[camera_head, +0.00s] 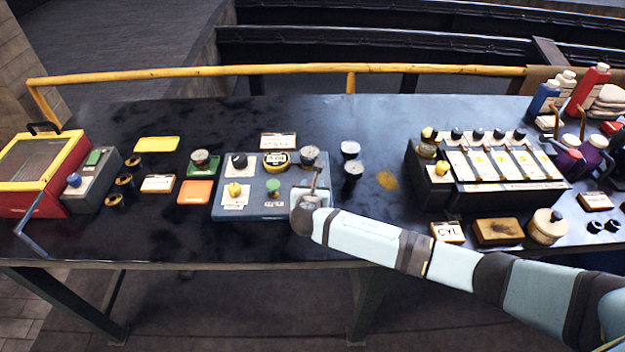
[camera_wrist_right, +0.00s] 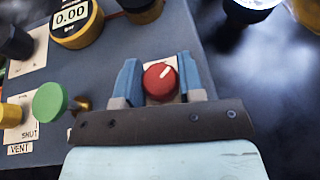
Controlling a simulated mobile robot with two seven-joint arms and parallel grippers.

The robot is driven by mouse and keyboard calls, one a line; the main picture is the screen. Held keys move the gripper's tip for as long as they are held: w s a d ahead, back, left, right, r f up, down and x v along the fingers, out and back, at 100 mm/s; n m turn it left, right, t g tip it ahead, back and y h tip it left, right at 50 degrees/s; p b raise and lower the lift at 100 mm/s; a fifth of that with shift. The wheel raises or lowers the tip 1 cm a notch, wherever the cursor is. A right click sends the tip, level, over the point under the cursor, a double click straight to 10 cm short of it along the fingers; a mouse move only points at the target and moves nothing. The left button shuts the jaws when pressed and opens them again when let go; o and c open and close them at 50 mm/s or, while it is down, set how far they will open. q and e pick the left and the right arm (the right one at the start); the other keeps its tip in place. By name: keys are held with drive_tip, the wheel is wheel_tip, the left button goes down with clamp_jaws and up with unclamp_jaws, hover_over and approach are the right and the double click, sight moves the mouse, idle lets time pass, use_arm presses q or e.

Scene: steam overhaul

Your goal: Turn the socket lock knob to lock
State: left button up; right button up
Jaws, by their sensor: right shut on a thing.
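A red round knob (camera_wrist_right: 160,85) with a white pointer line sits on the blue-grey panel (camera_wrist_right: 178,30) in the right wrist view. The line slants toward the upper right of that picture. My right gripper (camera_wrist_right: 158,72) is shut on the red knob, one blue finger on either side. In the head view, my right gripper (camera_head: 311,190) is at the right end of the panel (camera_head: 255,211) and hides the knob. The knob's label is mostly covered by the gripper, so I cannot read it. My left gripper is not in view.
A green knob (camera_wrist_right: 49,102) marked VENT and SHUT stands left of my gripper, with a yellow-rimmed 0.00 gauge (camera_wrist_right: 76,20) beyond it. In the head view, a red-yellow case (camera_head: 38,165) stands at the left, and a valve block (camera_head: 490,165) stands at the right.

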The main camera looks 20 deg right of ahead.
drive_tip(key=shift+a+r+m+g+h+p, duration=0.1)
drive_tip(key=shift+r+m+g+h+p, duration=0.1)
drive_tip(key=shift+m+g+h+p, duration=0.85)
drive_tip(key=shift+m+g+h, duration=0.15)
drive_tip(key=shift+m+h, duration=0.55)
drive_tip(key=m+g+h, duration=0.2)
drive_tip(key=m, duration=0.1)
drive_tip(key=shift+f+g+p, duration=0.15)
drive_tip(key=shift+g+p, duration=0.15)
drive_tip(key=shift+p, duration=0.05)
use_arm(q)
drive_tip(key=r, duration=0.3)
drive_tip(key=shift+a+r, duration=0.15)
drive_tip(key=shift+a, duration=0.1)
use_arm(e)
drive_tip(key=shift+m+g+h, duration=0.4)
drive_tip(key=shift+m+h, duration=0.05)
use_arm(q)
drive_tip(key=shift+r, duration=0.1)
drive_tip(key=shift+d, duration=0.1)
use_arm(e)
drive_tip(key=o, duration=0.9)
drive_tip(key=shift+g, duration=0.3)
